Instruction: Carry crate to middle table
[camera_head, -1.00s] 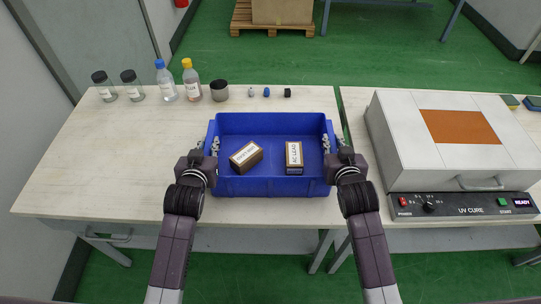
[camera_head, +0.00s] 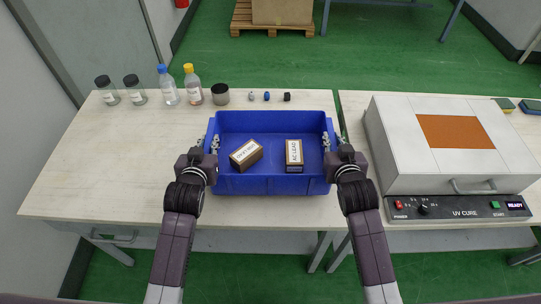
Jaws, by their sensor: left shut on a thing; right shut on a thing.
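A blue crate (camera_head: 270,185) is at the right end of the left table (camera_head: 110,180), near its front edge. Two small brown boxes with white labels lie in it: one turned at an angle (camera_head: 246,154) on the left and one nearly straight (camera_head: 294,156) on the right. My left gripper (camera_head: 213,144) is shut on the crate's left wall. My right gripper (camera_head: 327,142) is shut on its right wall. The fingertips are small and partly hidden by my wrists. I cannot tell whether the crate's base touches the tabletop.
Several bottles and jars (camera_head: 167,85) and small parts (camera_head: 267,96) stand along the table's back edge. A UV cure unit (camera_head: 440,150) fills much of the adjoining table on the right. A narrow gap separates the tables. A pallet with a carton (camera_head: 282,12) is on the floor behind.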

